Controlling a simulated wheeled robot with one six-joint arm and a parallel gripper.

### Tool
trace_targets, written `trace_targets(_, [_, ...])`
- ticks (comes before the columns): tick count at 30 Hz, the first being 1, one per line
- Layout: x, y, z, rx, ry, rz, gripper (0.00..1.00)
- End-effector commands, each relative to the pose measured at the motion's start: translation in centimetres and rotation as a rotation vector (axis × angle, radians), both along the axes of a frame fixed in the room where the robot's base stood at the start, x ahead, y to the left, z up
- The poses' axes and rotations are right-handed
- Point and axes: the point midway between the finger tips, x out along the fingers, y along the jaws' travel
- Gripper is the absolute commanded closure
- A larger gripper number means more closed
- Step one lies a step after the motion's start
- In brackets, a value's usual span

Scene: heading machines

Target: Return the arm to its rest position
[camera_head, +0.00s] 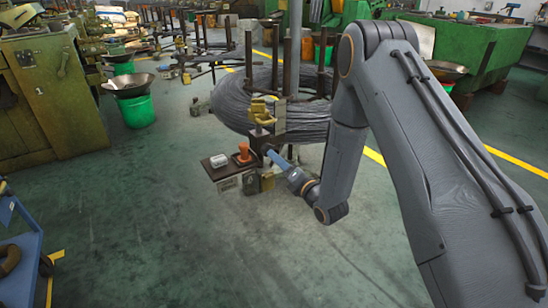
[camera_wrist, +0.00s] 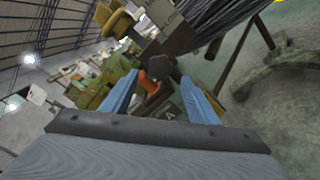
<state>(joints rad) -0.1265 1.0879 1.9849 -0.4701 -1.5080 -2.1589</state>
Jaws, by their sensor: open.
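My gripper (camera_head: 271,156) is at the end of my extended arm, low beside the wire coil stand. Its two blue fingers are apart, with nothing seen held; they also show in the wrist view (camera_wrist: 160,88). An orange knob-like object with a dark top (camera_wrist: 150,82) appears between and beyond the fingertips there. In the head view the orange object (camera_head: 243,153) stands on a dark plate just left of the fingertips. Whether the fingers touch anything cannot be told.
A large grey wire coil (camera_head: 236,105) on a stand is behind my gripper. A white object (camera_head: 218,160) and a yellow part (camera_head: 262,110) are close by. A blue cart (camera_head: 22,250) is at lower left. Green floor (camera_head: 150,210) in front is clear.

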Motion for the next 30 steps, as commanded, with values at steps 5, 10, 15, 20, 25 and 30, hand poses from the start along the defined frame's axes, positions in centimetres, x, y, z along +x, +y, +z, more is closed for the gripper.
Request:
trace_targets(5, [-1.0,-0.7,0.0,0.000,0.000,-0.001,0.46])
trace_targets(10, [-1.1,-0.7,0.0,-0.001,-0.001,-0.001,0.46])
trace_targets(15, [-1.0,-0.8,0.1,0.002,0.005,-0.002,0.46])
trace_targets(20, [-0.2,-1.2,1.2,0.034,0.117,-0.035,0.46])
trace_targets(25, [0.4,-3.0,3.3,0.133,0.387,-0.150,0.46])
trace_targets(30, [-1.1,-5.5,5.3,0.279,0.666,-0.328,0.46])
